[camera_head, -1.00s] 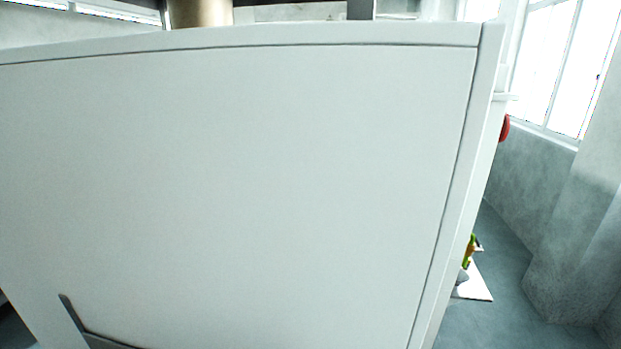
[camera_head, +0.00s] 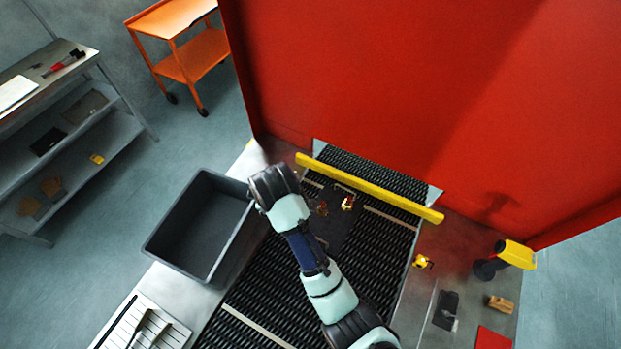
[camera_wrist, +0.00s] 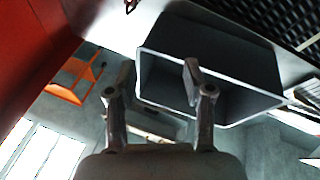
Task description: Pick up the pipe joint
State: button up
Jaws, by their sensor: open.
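Small brass-coloured pieces lie on the dark mesh belt (camera_head: 265,309) in the head view: one with a white and red patch (camera_head: 347,203) and a darker one (camera_head: 322,208) to its left. I cannot tell for sure which is the pipe joint. My gripper (camera_wrist: 157,80) is open and empty in the wrist view, its two fingers apart in front of the grey bin. In the head view my arm reaches up and left across the belt, and its end is by the bin's right side. The arm hides part of the belt.
An open dark grey bin (camera_head: 171,212) stands left of the belt and looks empty; it also shows in the wrist view (camera_wrist: 222,47). A yellow bar (camera_head: 370,187) crosses the belt before a tall red wall (camera_head: 400,90). A yellow-black tool (camera_head: 515,254) stands at right.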

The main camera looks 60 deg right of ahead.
jog(key=s+d+f+n+g+b, duration=0.1)
jog(key=s+d+f+g+b, duration=0.1)
jog(key=s+d+f, duration=0.35)
jog(key=n+g+y, duration=0.1)
jog(key=g+y, duration=0.1)
send_over(322, 204)
jog(key=f, duration=0.3)
jog(key=shift+s+f+b, duration=0.3)
jog(key=shift+f+b, duration=0.1)
jog(key=f, duration=0.7)
jog(key=shift+w+f, duration=0.2)
jog(key=shift+f, duration=0.2)
grip_shut()
